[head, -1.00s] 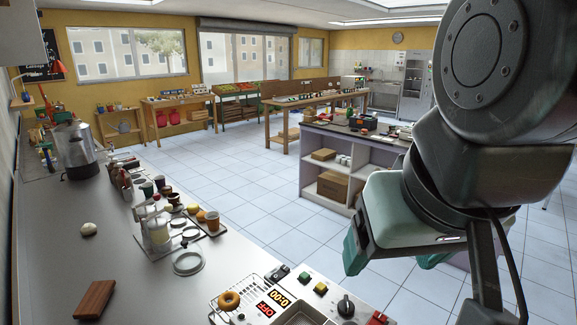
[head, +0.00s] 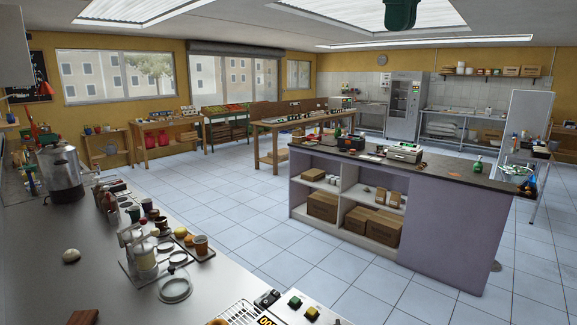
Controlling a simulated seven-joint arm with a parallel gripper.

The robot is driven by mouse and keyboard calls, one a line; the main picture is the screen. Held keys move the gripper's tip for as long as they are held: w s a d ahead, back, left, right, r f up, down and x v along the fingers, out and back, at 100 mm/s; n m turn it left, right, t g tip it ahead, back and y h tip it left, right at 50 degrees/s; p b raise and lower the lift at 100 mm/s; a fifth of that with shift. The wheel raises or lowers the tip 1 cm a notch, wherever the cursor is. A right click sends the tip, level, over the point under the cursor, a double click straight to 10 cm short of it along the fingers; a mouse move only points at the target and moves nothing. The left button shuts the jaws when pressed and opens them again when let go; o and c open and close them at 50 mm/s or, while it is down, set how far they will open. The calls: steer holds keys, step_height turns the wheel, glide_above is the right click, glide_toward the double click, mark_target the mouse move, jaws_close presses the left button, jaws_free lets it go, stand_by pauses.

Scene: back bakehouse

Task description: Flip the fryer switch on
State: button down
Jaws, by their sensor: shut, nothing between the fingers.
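Only the top edge of the fryer's control panel (head: 318,322) shows, at the bottom of the head view. On it are a green button (head: 295,302) and a yellow button (head: 312,312). A small black part (head: 267,298) sits just left of them. A display with yellow digits (head: 266,321) is cut by the lower edge. The knob and the red switch are out of the picture now. The dark green fingertips of my gripper (head: 400,22) hang at the top edge, shut and empty, far above the panel. The rest of my gripper is cut off.
A wire rack (head: 236,313) and the edge of a doughnut (head: 217,322) lie left of the panel. A glass jar (head: 143,255), cups and a round lid (head: 175,288) stand on the steel counter (head: 100,285). A purple island (head: 440,230) stands beyond open floor.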

steer(key=w+d+f+n+g, duration=0.2)
steer(key=w+d+n, duration=0.1)
steer(key=w+d, duration=0.3)
step_height(320, 180, down, 43)
steer(key=a, duration=0.1)
steer(key=shift+w, duration=0.35)
steer(key=f, duration=0.4)
steer(key=w+d+f, duration=0.1)
steer(key=f, duration=0.8)
steer(key=shift+w+d+f, duration=0.3)
steer(key=shift+w+f, duration=0.05)
steer(key=shift+w, duration=0.05)
steer(key=shift+d+f, duration=0.1)
steer(key=shift+f, duration=0.2)
steer(key=shift+r, duration=0.1)
